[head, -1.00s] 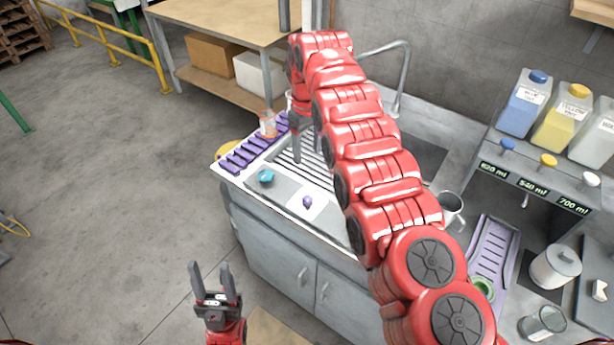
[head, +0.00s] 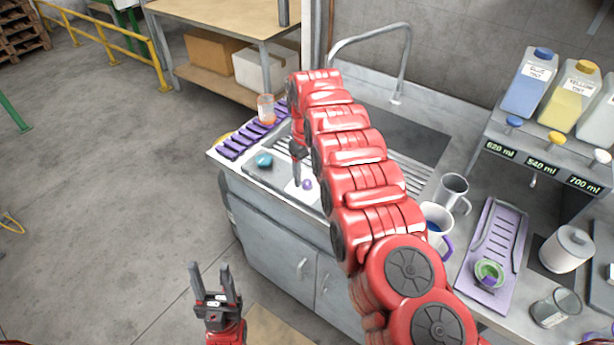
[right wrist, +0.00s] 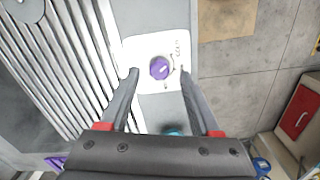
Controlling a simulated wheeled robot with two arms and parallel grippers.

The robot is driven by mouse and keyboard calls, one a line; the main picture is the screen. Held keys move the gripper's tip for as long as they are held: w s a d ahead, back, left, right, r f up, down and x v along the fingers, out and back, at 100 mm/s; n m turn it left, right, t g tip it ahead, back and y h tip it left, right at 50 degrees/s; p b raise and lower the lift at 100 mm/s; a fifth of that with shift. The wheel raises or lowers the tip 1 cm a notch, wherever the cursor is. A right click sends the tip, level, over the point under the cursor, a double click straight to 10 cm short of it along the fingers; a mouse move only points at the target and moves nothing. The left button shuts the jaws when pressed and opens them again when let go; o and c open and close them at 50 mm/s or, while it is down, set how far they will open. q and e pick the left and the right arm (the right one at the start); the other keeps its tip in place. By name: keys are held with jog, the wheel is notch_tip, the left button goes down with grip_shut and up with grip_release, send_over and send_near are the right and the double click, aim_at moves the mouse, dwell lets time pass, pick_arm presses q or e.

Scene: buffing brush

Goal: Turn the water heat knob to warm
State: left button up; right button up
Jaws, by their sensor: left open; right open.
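The purple knob (head: 307,184) sits on a white plate on the front edge of the sink counter. In the right wrist view the knob (right wrist: 159,68) shows a pale pointer, with small dark markings on the plate (right wrist: 148,48) too small to read. My right gripper (head: 298,183) points down, just beside the knob in the head view. In the right wrist view its open fingertips (right wrist: 158,73) appear on either side of the knob; whether they touch it I cannot tell. My left gripper (head: 211,270) is open and empty, low in front of the cabinet.
A teal knob-like object (head: 264,160) is left of the plate. A tall faucet (head: 405,55) rises behind the sink. Mugs (head: 436,223) and a purple tray (head: 492,245) stand right of my right arm. A glass (head: 266,108) stands at the counter's far left.

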aim_at(307, 184)
jog(key=shift+f, duration=1.2)
grip_shut()
